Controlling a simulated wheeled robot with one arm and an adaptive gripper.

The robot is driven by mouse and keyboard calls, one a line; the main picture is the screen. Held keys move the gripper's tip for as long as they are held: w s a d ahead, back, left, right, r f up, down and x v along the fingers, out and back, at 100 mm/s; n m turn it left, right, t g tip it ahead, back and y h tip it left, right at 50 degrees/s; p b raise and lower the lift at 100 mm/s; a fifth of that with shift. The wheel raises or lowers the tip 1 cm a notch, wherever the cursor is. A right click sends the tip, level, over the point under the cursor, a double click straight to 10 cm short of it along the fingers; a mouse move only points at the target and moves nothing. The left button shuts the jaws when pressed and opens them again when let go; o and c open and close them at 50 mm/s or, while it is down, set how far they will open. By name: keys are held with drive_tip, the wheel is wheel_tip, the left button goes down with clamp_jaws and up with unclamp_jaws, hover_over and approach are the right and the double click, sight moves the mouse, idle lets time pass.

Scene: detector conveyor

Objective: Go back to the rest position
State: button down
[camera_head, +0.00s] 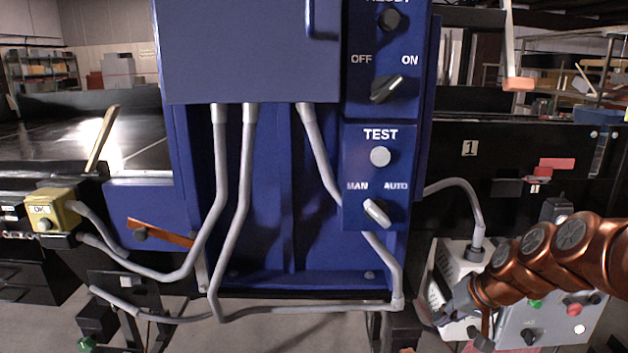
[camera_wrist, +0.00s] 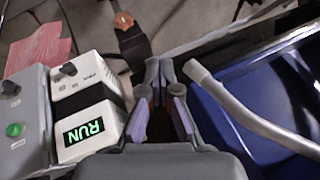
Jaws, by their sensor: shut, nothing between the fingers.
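My gripper (camera_wrist: 160,72) is in the middle of the wrist view, with its two fingers drawn together at the tips and nothing between them. In the head view my copper-coloured arm reaches in from the right. My gripper is at its left end, low and partly hard to make out in front of the white box (camera_head: 455,262). In the wrist view the white box (camera_wrist: 90,108) is left of the fingers, with a green RUN display and a dark knob. The fingers appear clear of it.
A blue control cabinet (camera_head: 290,180) with OFF/ON and MAN/AUTO knobs and grey conduits fills the head view's middle. A grey button box (camera_head: 550,318) is under my arm. A blue panel and grey conduit (camera_wrist: 245,110) are close right of my gripper. A yellow box (camera_head: 52,209) is at left.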

drive_tip(key=s+a+r+n+g+h+p, duration=0.1)
drive_tip(key=s+a+g, duration=0.1)
drive_tip(key=s+a, duration=0.45)
drive_tip(key=s+a+r+n+g, duration=0.1)
drive_tip(key=s+a+g, duration=0.15)
drive_tip(key=s, duration=0.65)
drive_tip(key=s+g+h+p, duration=0.1)
drive_tip(key=s+g+h, duration=0.1)
drive_tip(key=s, duration=1.5)
drive_tip(key=shift+a+f+h, duration=0.2)
drive_tip(key=shift+f+h, duration=0.2)
drive_tip(key=shift+f, duration=0.05)
